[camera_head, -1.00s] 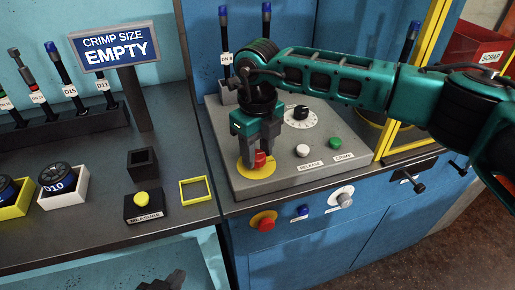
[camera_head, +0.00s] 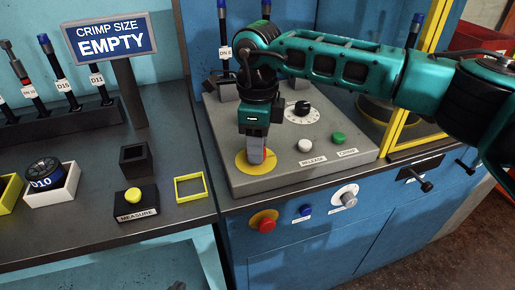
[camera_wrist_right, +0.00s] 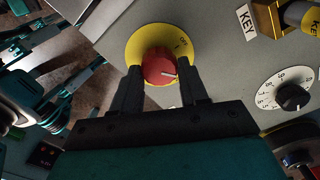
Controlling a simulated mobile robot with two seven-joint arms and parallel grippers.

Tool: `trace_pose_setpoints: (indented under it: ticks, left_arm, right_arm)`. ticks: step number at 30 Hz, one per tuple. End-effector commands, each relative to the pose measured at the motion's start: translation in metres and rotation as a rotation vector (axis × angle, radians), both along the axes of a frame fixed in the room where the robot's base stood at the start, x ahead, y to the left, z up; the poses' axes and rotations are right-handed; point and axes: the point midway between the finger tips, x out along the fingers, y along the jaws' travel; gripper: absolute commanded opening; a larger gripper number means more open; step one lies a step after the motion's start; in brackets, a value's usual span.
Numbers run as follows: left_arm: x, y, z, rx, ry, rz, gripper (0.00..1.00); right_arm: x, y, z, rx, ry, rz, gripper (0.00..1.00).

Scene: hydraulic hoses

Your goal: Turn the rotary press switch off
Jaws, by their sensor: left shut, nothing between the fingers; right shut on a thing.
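The rotary press switch is a red knob (camera_wrist_right: 158,67) with a white pointer line on a yellow disc (camera_wrist_right: 135,41). In the head view its red knob (camera_head: 268,156) is partly hidden by my gripper, on the yellow disc (camera_head: 243,163) at the front left of the grey panel. My right gripper (camera_head: 258,155) points down and is shut on the knob; in the right wrist view its two fingers (camera_wrist_right: 163,85) are on either side of it. Part of my left gripper (camera_head: 177,286) shows at the bottom edge, shut and empty; most of it is out of frame.
The grey panel (camera_head: 245,182) also carries a black dial (camera_head: 302,108), a white button (camera_head: 305,146) and a green button (camera_head: 338,138). Below are a red button (camera_head: 266,225) and a blue one (camera_head: 306,210). A yellow frame (camera_head: 390,150) stands to the right.

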Motion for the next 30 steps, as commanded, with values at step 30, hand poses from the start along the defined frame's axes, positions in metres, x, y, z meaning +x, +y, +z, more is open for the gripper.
trace_pose_setpoints:
  ticks: [30]
  left_arm:
    - [0.010, -0.012, -0.004, -0.024, -0.014, -0.019, 0.00]
  right_arm:
    - [0.003, 0.001, 0.001, 0.002, -0.001, 0.856, 0.13]
